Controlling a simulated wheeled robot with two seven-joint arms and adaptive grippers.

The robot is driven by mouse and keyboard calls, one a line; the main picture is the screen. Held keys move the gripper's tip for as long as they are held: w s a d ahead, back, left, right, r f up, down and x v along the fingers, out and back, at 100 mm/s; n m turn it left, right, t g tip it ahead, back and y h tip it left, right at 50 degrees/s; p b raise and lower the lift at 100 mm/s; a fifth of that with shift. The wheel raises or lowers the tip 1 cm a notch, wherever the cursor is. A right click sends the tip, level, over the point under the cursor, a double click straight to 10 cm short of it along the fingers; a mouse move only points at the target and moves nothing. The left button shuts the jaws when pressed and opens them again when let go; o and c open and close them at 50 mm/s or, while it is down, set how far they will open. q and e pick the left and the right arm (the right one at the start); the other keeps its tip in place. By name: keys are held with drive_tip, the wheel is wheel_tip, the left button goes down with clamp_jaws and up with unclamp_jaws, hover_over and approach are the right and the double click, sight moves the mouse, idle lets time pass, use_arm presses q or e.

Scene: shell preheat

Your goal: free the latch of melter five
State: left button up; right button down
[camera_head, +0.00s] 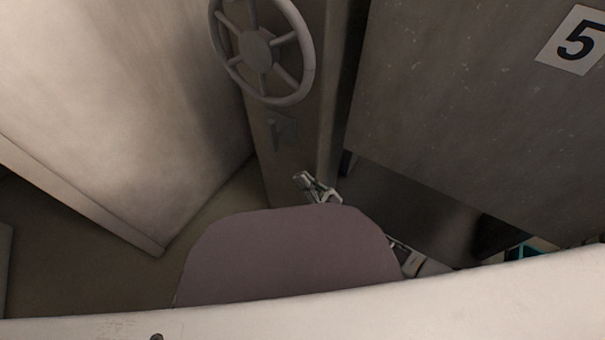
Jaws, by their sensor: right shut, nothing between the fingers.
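Melter five (440,90) is the large grey-brown box at the right, with a black "5" on a white plate (577,40). Beside it stands a narrow post with a grey handwheel (257,48). A small dark latch-like piece (283,131) sits on the post below the wheel; whether it is the latch, and its state, I cannot tell. My right gripper (303,180) is shut and empty, below that piece and apart from it in the picture. My left gripper is not in view.
A large pale panel (130,90) stands at the left, its lower edge slanting toward the middle. A dark gap runs between the post and melter five. Bare floor (80,245) shows at the lower left. My own body fills the bottom.

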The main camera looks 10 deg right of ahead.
drive_tip(key=shift+s+d+f, duration=0.1)
drive_tip(key=shift+d+f, duration=0.1)
drive_tip(key=shift+f, duration=0.75)
